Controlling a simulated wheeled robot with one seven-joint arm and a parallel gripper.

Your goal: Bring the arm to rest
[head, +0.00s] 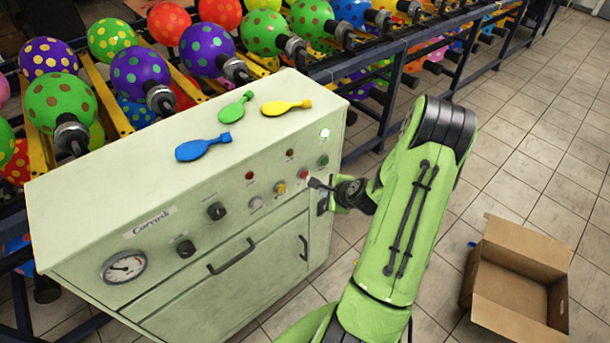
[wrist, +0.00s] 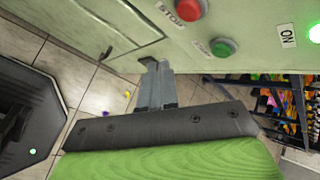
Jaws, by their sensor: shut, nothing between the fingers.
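My green arm (head: 405,210) reaches up from the bottom of the head view and bends back toward the front of the pale green control cabinet (head: 90,195). My gripper (head: 315,184) is in front of the cabinet's right end, just below the red button (head: 303,174) and the green button (head: 323,160). In the wrist view the gripper's fingers (wrist: 155,66) are together and empty, below the red STOP button (wrist: 186,8) and the green button (wrist: 222,47). I cannot tell whether the fingertips touch the panel.
A blue balloon (head: 203,147), a green balloon (head: 236,107) and a yellow balloon (head: 286,107) lie deflated on the cabinet top. A rack of inflated dotted balloons (head: 140,73) stands behind. An open cardboard box (head: 520,255) is on the tiled floor (head: 550,130) at right. A panel light (head: 325,133) glows.

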